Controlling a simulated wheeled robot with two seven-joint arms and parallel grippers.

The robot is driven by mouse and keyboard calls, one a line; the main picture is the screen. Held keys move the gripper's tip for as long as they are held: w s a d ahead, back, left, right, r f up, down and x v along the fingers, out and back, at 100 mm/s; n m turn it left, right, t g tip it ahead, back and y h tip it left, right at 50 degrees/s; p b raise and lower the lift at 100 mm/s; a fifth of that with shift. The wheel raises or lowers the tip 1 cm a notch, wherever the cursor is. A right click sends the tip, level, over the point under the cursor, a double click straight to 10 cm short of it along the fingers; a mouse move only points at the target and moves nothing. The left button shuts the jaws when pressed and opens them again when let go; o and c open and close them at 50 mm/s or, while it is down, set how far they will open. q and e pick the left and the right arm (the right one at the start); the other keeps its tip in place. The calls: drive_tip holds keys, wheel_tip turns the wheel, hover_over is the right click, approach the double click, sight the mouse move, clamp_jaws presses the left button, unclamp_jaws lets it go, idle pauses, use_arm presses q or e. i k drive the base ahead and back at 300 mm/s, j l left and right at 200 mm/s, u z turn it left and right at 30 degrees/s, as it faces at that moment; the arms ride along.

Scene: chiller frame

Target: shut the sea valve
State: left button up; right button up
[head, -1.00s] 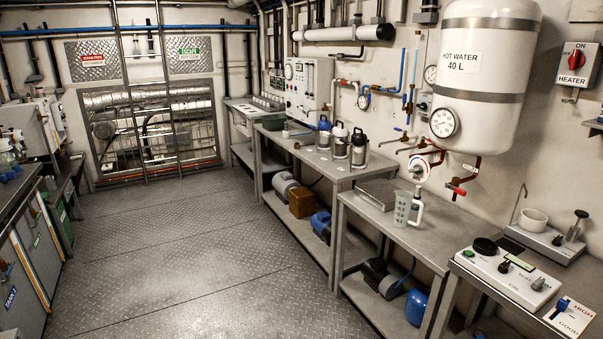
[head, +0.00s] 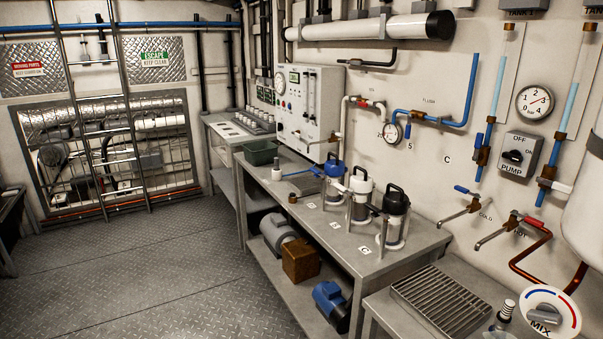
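No valve carries a label I can read as sea. A small red-handled valve (head: 371,104) sits on the white pipe above the bench, left of a round gauge (head: 390,132); the small label above it is too small to read. Its handle looks roughly in line with the pipe. Neither of my grippers is in view.
A long metal bench (head: 335,235) with several filter canisters (head: 362,197) stands below the valves. A drain grate (head: 440,300) is on the nearer bench. The chequered floor (head: 150,275) is clear at left.

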sight(359, 104)
drive_tip(key=i+z, duration=0.2)
drive_tip(key=i, duration=0.35)
drive_tip(key=i+j+z, duration=0.2)
drive_tip(key=i, duration=0.3)
drive_tip(key=i+j+z, duration=0.2)
drive_tip(key=i, duration=0.3)
